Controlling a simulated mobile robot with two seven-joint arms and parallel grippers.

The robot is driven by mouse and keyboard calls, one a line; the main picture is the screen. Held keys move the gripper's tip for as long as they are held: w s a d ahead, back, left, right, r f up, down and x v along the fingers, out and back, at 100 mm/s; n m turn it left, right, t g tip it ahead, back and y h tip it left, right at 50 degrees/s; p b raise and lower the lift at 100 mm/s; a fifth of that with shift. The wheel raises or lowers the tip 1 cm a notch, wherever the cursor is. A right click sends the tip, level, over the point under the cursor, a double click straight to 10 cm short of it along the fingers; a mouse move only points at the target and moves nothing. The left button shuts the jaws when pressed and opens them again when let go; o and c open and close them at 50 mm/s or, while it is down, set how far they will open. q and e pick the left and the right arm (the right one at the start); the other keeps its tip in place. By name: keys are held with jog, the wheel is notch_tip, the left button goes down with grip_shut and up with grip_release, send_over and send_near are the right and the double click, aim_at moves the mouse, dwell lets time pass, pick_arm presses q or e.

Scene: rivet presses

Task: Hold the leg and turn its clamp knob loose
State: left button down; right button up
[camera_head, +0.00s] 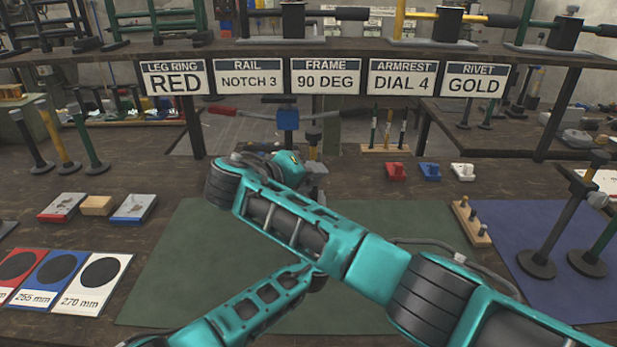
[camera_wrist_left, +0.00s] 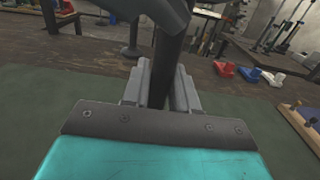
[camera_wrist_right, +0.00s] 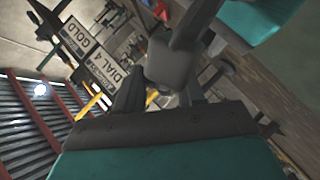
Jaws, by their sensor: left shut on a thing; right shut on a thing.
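A dark leg tube (camera_wrist_left: 172,48) stands between the fingers of my left gripper (camera_wrist_left: 160,88) in the left wrist view, and the gripper is shut on it. In the right wrist view my right gripper (camera_wrist_right: 160,92) is shut on a dark grey clamp knob (camera_wrist_right: 170,62), with a dark bar beyond it. In the head view my right arm crosses in front of my left arm above the green mat (camera_head: 170,285). The arms hide most of the leg there, and both grips are hard to make out. The knob's looseness cannot be seen.
A blue press (camera_head: 288,118) with a red handle stands behind the arms. Red, blue and white blocks (camera_head: 430,172) and a wooden peg holder (camera_head: 472,222) are at right. Dark legs (camera_head: 560,230) stand on the blue mat (camera_head: 540,215). Several legs and coloured cards are at left.

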dwell(0.3)
jog(key=o, duration=1.1)
jog(key=shift+c, duration=0.2)
jog(key=shift+s+a, duration=0.1)
jog(key=v, duration=0.7)
jog(key=shift+s+r, duration=0.1)
